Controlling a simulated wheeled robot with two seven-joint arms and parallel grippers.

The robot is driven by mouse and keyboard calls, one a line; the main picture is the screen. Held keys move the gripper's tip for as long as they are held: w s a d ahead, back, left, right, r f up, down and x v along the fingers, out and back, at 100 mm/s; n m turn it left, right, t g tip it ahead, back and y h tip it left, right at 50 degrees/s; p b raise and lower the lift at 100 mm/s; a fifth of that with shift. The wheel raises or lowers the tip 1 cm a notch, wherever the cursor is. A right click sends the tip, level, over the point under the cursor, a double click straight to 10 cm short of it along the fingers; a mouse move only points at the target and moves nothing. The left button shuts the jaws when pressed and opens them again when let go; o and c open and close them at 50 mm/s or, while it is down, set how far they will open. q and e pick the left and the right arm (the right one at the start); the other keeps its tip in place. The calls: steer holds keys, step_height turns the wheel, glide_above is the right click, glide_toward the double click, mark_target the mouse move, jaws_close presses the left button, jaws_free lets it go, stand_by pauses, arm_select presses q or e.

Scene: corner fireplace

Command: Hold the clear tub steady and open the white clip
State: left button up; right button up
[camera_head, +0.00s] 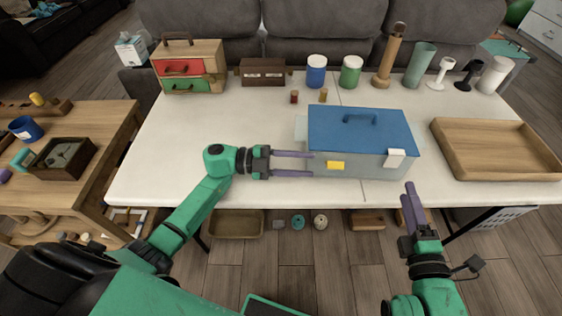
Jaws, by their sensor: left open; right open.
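The clear tub (363,168) sits on the white table with a blue lid (345,135) and a handle on top. The white clip (395,158) is on its front face at the right end, and a yellow clip (336,165) is on the front to the left. My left gripper (312,164) is open at the tub's left end, fingers pointing right; I cannot tell whether they touch the tub. My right gripper (409,192) is open and empty, in front of the table's edge, below the white clip and apart from it.
A wooden tray (444,150) lies right of the tub. Along the back stand a drawer box (213,56), a brown chest (264,83), blue (316,72) and green (350,73) jars, and several other items. The table (180,140) left of the tub is clear.

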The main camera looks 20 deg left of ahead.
mark_target(334, 166)
arm_select(q)
steer(key=x, duration=0.8)
jaws_close()
stand_by(1.0)
